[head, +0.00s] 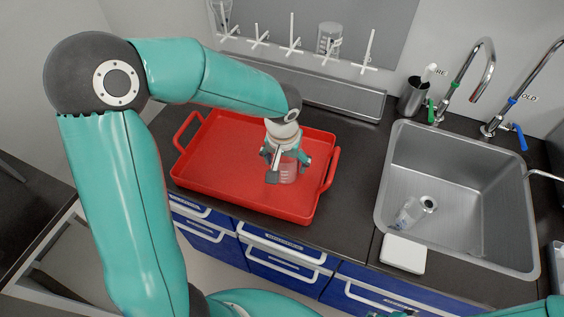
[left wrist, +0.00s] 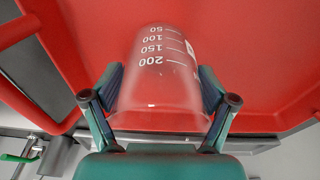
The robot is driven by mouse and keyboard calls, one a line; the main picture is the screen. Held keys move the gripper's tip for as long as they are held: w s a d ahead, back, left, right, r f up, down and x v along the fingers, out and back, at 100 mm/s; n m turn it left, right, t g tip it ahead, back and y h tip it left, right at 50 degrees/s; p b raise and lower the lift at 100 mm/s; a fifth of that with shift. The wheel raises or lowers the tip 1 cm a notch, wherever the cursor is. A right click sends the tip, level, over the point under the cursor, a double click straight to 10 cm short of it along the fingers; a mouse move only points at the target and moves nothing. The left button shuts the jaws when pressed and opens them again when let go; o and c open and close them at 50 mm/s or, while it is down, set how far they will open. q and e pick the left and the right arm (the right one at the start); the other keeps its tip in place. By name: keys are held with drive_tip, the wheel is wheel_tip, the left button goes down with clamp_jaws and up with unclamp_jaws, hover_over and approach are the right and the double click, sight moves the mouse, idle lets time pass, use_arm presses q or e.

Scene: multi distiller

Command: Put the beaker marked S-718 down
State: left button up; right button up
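A clear glass beaker (head: 288,172) is between the fingers of my left gripper (head: 287,160), over the right part of the red tray (head: 225,150). In the left wrist view the beaker (left wrist: 158,85) shows white volume marks from 50 to 200, and the fingers of my left gripper (left wrist: 160,100) press on both its sides. Its label S-718 cannot be read. The beaker looks empty. Whether its base touches the tray floor cannot be told.
A steel sink (head: 460,190) with a bottle (head: 408,214) in it is to the right. A white block (head: 403,254) lies by its front edge. A drying rack (head: 290,45) with another glass hangs behind. The left of the tray is bare.

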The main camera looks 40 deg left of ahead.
use_arm(q)
drive_tip(key=c, duration=0.4)
drive_tip(key=shift+o, duration=0.2)
